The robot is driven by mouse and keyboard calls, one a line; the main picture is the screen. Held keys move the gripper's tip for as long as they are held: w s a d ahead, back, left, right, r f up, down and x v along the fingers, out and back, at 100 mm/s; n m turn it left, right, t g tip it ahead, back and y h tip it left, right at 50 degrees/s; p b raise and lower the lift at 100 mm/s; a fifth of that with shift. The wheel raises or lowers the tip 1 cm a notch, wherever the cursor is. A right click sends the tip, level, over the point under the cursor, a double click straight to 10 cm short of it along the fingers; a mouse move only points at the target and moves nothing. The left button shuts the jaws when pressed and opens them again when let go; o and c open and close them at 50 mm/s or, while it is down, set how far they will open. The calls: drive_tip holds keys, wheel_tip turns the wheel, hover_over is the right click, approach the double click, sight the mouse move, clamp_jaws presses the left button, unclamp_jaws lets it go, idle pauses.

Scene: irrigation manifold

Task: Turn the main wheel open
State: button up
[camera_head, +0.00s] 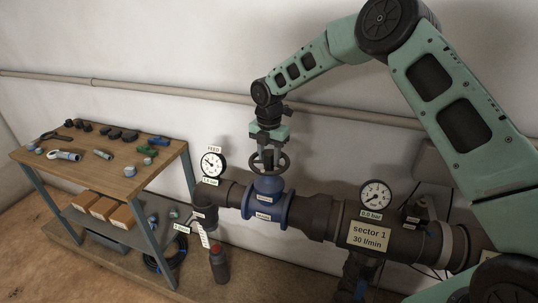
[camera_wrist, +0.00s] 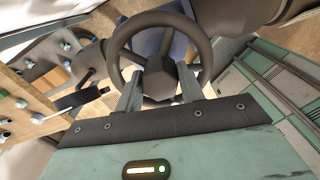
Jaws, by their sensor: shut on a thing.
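The main wheel (camera_head: 280,163) is a dark handwheel on top of the blue valve body (camera_head: 266,201) in the pipe. My gripper (camera_head: 268,157) reaches down onto the wheel from above. In the wrist view the wheel (camera_wrist: 119,58) fills the upper middle. There my gripper (camera_wrist: 160,88) has one finger on each side of the wheel's dark hub (camera_wrist: 160,76), and it is shut on the hub. The wheel's rim stands around the fingers. The exact contact of the fingertips is partly hidden.
A feed gauge (camera_head: 212,164) stands left of the valve and a second gauge (camera_head: 375,196) to its right, above the "sector 1, 30 l/min" sign (camera_head: 369,236). A wooden workbench (camera_head: 125,165) with fittings is at left. A wall pipe (camera_head: 190,92) runs behind my arm.

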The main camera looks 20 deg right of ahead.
sight(269, 152)
drive_tip(key=shift+w+r, duration=0.1)
drive_tip(key=o, duration=1)
wheel_tip(269, 152, up, 17)
drive_tip(key=b, duration=0.3)
drive_tip(key=shift+r+b, duration=0.15)
drive_tip(key=shift+b, duration=0.25)
